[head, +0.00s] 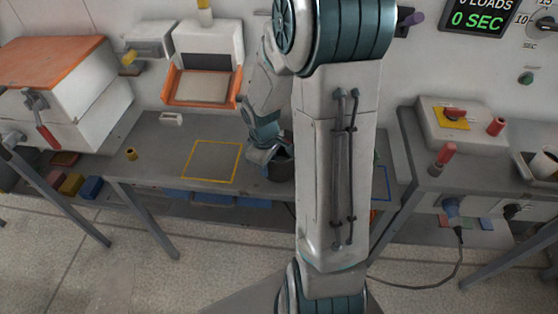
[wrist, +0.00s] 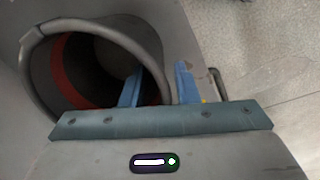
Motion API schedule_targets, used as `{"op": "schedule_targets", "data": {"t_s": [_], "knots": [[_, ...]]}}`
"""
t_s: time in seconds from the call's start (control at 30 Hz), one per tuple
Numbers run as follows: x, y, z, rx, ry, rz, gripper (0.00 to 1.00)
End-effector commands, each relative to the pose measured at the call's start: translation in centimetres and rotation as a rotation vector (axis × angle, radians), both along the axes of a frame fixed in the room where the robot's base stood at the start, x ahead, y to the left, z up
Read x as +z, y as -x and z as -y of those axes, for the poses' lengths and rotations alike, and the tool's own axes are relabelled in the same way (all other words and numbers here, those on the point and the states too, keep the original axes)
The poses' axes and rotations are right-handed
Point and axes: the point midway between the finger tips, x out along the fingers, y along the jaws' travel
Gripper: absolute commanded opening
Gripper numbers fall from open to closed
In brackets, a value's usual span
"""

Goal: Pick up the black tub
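The black tub (wrist: 150,45) fills the upper left of the wrist view, its round open mouth facing the camera and a red band showing inside. In the head view the tub (head: 281,170) stands on the grey bench, partly hidden behind my arm. My gripper (wrist: 160,80) is open, with its two blue fingers apart. One finger reaches over the tub's mouth and the other is outside, so the near wall lies between them. A gap seems to show beside the wall. In the head view my gripper (head: 262,153) is at the tub's upper left.
A yellow outlined square (head: 213,161) on the bench is empty, left of the tub. A small yellow ring-like piece (head: 130,153) lies farther left. An orange-framed box (head: 203,75) stands behind. A side bench (head: 470,170) with a red-knobbed control box is at right.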

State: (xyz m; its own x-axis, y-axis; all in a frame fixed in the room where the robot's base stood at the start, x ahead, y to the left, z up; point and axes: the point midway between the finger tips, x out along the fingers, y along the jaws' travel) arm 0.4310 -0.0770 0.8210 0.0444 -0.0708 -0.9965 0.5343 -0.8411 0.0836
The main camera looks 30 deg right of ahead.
Motion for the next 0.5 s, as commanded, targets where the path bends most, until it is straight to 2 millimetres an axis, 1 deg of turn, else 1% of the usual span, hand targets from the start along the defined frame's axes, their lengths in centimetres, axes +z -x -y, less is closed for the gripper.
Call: {"op": "schedule_targets", "data": {"t_s": [0.07, 0.27, 0.3, 0.37, 0.4, 0.5], "knots": [[-0.48, 0.01, 0.02, 0.000, 0.000, -0.001, 0.28], [-0.48, -0.03, 0.04, -0.001, 0.000, 0.000, 0.28], [-0.47, -0.03, 0.04, -0.001, 0.000, 0.000, 0.22], [-0.47, -0.03, 0.04, -0.001, 0.000, 0.000, 0.06], [-0.46, -0.03, 0.04, -0.001, 0.000, 0.000, 0.00], [-0.46, -0.03, 0.04, -0.001, 0.000, 0.000, 0.00]]}}
